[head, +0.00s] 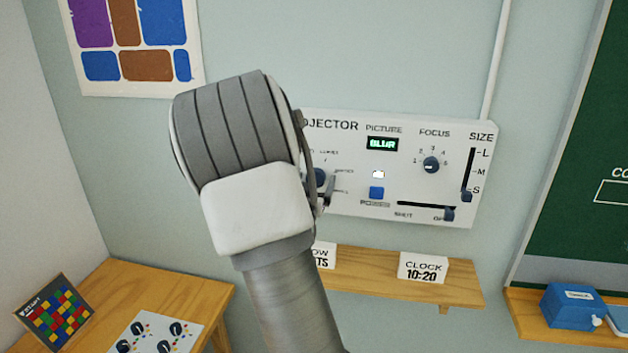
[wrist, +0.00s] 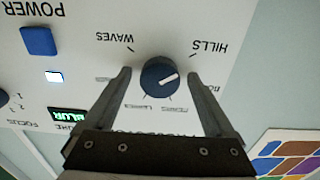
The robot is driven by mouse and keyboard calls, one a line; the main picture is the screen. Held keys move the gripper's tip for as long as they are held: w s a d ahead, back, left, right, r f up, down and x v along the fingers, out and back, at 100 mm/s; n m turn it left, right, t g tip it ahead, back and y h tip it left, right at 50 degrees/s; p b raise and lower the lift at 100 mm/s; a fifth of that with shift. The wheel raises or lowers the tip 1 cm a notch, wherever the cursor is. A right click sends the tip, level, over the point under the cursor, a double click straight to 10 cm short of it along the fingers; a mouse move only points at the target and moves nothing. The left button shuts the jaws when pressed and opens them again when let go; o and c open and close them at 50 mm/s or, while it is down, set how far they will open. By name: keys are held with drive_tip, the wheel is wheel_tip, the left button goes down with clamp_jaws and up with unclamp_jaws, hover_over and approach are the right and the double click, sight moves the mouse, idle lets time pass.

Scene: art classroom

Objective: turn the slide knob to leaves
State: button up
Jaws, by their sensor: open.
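The slide knob (wrist: 158,80) is a round dark blue dial on the white projector panel (head: 345,210). In the wrist view, which shows the panel upside down, its white pointer line points right and slightly up, below the HILLS mark. WAVES and HILLS are readable; the labels nearer my gripper are too small or partly hidden, so I cannot pick out leaves. My gripper (wrist: 160,73) is open, one finger on each side of the knob, with gaps showing. In the head view my wrist hides part of the panel and the knob (head: 319,177) shows only partly.
The panel also has a BLUR display (head: 382,144), a focus knob (head: 431,165), a blue power button (head: 376,193), a size slider (head: 467,195) and a shutter slider (head: 448,214). A wooden shelf (head: 375,282) with a clock card (head: 423,268) is below.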

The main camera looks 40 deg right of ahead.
drive_tip(key=shift+c, duration=0.2)
drive_tip(key=c, duration=1.3)
drive_tip(key=shift+f, duration=0.1)
drive_tip(key=shift+b, duration=0.55)
